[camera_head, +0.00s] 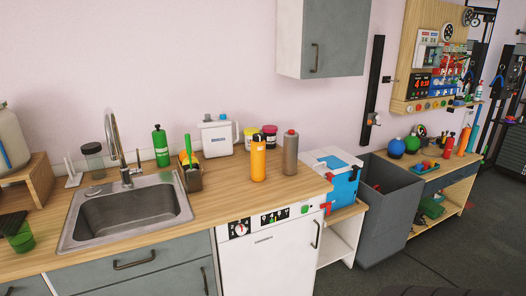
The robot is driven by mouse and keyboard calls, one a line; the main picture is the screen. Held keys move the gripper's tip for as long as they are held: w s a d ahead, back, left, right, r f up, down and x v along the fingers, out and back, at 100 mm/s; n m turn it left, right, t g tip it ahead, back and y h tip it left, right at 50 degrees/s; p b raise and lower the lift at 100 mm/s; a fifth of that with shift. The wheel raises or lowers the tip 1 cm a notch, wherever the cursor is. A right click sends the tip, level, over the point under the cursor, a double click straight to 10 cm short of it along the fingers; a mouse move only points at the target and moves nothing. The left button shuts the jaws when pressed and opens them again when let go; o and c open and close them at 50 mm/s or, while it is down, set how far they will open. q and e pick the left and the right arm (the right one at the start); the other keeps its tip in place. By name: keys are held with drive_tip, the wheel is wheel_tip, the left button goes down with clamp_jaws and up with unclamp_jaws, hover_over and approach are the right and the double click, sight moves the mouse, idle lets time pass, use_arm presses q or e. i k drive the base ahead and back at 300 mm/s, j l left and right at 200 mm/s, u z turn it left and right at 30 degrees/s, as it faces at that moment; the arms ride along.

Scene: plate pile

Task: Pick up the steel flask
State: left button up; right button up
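A grey-brown metal flask (290,155) with a red cap stands upright on the wooden counter, near its right end. It looks like the steel flask. An orange bottle (258,160) with a dark top stands just to its left, with a small gap between them. Neither of my grippers is in view, and nothing touches the flask.
Behind the flask on the counter are a white canister (217,137) and small tubs with red and yellow colouring (269,136). A sink (127,212) is at the left. A blue-and-white box (341,178) stands right of the counter. Counter in front of the flask is clear.

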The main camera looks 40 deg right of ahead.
sight(290, 140)
drive_tip(key=z, duration=1.65)
